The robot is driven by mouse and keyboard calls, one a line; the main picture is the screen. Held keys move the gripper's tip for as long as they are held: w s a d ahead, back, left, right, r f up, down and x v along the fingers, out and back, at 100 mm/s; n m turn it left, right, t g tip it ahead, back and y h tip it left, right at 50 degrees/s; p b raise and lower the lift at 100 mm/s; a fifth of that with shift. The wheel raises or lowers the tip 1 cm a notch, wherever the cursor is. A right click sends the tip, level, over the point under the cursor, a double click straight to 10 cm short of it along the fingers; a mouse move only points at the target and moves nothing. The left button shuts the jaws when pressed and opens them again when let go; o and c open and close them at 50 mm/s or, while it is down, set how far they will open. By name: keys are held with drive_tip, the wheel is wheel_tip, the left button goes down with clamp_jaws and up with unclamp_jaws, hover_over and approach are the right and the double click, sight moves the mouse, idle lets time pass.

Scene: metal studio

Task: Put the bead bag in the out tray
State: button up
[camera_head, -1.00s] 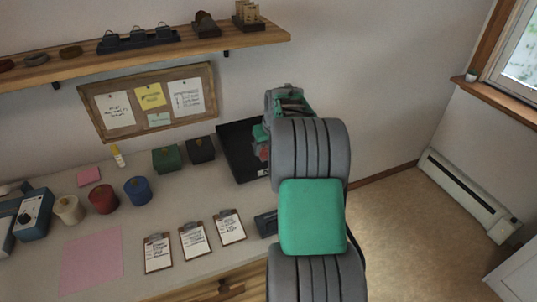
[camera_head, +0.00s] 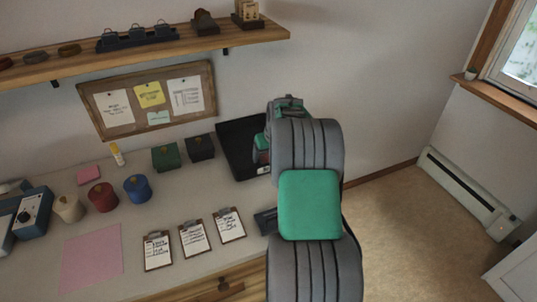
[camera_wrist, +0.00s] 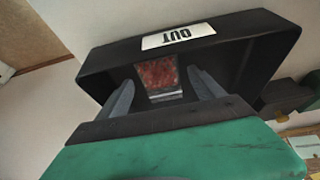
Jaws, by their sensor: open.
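The black out tray (camera_head: 238,145) stands at the right end of the desk against the wall. In the wrist view the tray (camera_wrist: 105,62) fills much of the picture, with its white OUT label (camera_wrist: 178,36) upside down on the rim. The bead bag (camera_wrist: 158,76), a clear-looking packet of red beads with a pale lower strip, shows inside the tray's outline. My gripper (camera_wrist: 163,86) is open over the tray, with one finger on either side of the bag and gaps between. In the head view my arm hides the bag and part of the tray.
Green (camera_head: 165,157) and black (camera_head: 200,148) boxes stand left of the tray. Several clipboards, including one close to the tray (camera_head: 228,225), lie in front. Blue (camera_head: 137,189), red (camera_head: 102,197) and cream pots stand further left. A shelf (camera_head: 150,50) hangs above.

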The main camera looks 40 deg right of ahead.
drive_tip(key=shift+r, duration=0.35)
drive_tip(key=v, duration=1.2)
drive_tip(key=s+a+r+n, duration=0.1)
drive_tip(key=s+a, duration=0.2)
drive_tip(key=a, duration=1.3)
drive_tip(key=s+a+f+n, duration=0.1)
drive_tip(key=s+a+f, duration=0.1)
drive_tip(key=s+a, duration=0.5)
drive_tip(key=s+a+f+n+g+y, duration=0.1)
drive_tip(key=s+a+f, duration=0.1)
drive_tip(key=s+a, duration=0.6)
drive_tip(key=shift+s+f+g, duration=0.3)
drive_tip(key=shift+s+f, duration=0.05)
drive_tip(key=shift+s, duration=0.15)
drive_tip(key=r+p, duration=0.2)
drive_tip(key=r, duration=0.1)
drive_tip(key=r+p, duration=0.2)
drive_tip(key=shift+w, duration=0.3)
